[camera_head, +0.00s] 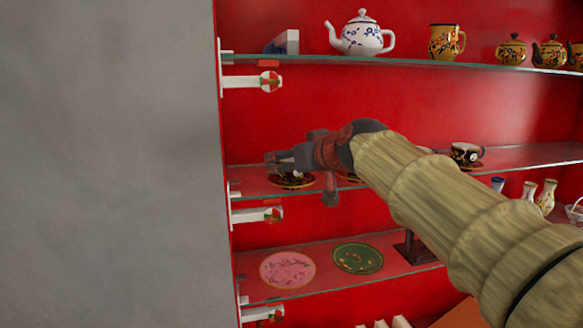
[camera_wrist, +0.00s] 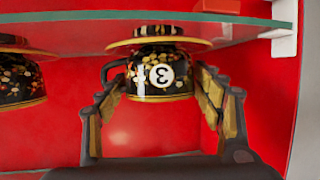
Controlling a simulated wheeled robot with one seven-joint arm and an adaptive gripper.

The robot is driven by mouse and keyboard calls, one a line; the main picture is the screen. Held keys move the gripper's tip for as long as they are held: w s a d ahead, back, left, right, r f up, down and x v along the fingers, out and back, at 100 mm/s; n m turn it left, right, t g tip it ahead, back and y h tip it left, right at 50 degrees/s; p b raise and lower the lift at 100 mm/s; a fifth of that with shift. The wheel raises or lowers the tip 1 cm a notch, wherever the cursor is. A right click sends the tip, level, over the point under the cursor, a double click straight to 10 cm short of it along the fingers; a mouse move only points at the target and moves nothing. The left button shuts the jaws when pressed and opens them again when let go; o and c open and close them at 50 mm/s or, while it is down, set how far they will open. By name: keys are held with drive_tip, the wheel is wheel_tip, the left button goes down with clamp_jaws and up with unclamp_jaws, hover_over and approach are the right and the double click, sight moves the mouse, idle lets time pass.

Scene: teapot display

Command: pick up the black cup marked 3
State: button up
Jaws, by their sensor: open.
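The black cup marked 3 (camera_wrist: 160,76) shows upside down in the wrist view, with a white "3" disc, a floral pattern and a handle at its left. It stands on a dark, gold-rimmed saucer (camera_wrist: 118,46) on the glass shelf. My gripper (camera_wrist: 159,88) is open, with one finger on each side of the cup. The cup lies between the fingertips; I cannot tell whether either touches it. In the head view, my gripper (camera_head: 274,160) is at the left end of the middle shelf and hides most of the cup; the saucer (camera_head: 291,182) shows below.
Another black patterned cup (camera_wrist: 18,78) stands left in the wrist view. A white shelf bracket (camera_wrist: 284,38) is close on the right. The upper shelf (camera_head: 400,64) holds a white teapot (camera_head: 362,36). Pink (camera_head: 287,269) and green (camera_head: 358,258) plates lie below.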

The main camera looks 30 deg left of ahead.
drive_tip(key=shift+s+d+r, duration=0.1)
drive_tip(key=shift+c, duration=0.4)
drive_tip(key=shift+c, duration=1.3)
drive_tip(key=c, duration=0.6)
